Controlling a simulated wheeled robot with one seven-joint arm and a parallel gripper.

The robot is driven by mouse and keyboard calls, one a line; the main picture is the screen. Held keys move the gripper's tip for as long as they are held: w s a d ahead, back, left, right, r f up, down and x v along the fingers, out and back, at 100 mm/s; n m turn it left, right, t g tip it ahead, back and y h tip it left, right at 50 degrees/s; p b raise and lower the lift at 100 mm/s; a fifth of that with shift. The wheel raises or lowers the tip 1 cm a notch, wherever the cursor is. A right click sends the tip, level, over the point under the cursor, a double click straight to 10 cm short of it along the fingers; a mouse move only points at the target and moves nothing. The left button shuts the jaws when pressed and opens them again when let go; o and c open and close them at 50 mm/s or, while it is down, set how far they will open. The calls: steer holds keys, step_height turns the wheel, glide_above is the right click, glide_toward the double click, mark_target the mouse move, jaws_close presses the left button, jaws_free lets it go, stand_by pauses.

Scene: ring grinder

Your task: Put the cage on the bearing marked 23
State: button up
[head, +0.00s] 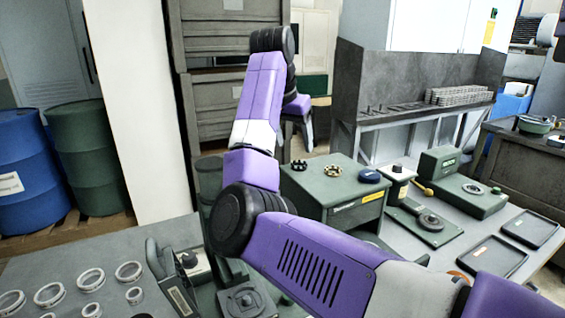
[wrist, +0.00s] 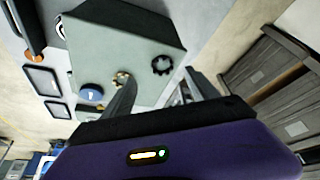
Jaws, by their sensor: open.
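A black toothed ring (head: 299,165), which looks like a cage, lies on the green box (head: 318,194). A brass-coloured toothed ring (head: 332,171), also cage-like, lies to its right. My gripper (head: 295,148) points down, open and empty, above the box near the black ring. In the wrist view my gripper's fingers (wrist: 161,80) are apart, with the black ring (wrist: 162,65) beyond them and the brass ring (wrist: 122,78) by the left finger. Several metal bearing rings (head: 49,295) lie on the bench at left. I cannot read a 23 on any.
A blue round object (head: 369,175) sits on the same box, at its right. Dark trays (head: 531,228), a green fixture (head: 470,195) and a black-based fixture (head: 428,221) stand on the bench at right. My arm crosses the middle of the head view and hides part of the bench.

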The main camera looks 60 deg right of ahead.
mark_target(300, 167)
steer(key=shift+w+d+f, duration=0.2)
steer(key=shift+w+f, duration=0.2)
steer(key=shift+w, duration=0.1)
steer(key=shift+s+d+x, duration=0.15)
steer(key=shift+x, duration=1.6)
steer(key=shift+s+d+x, duration=0.15)
steer(key=shift+d+x, duration=0.05)
steer(key=shift+x, duration=1.55)
steer(key=shift+r, duration=0.2)
jaws_close()
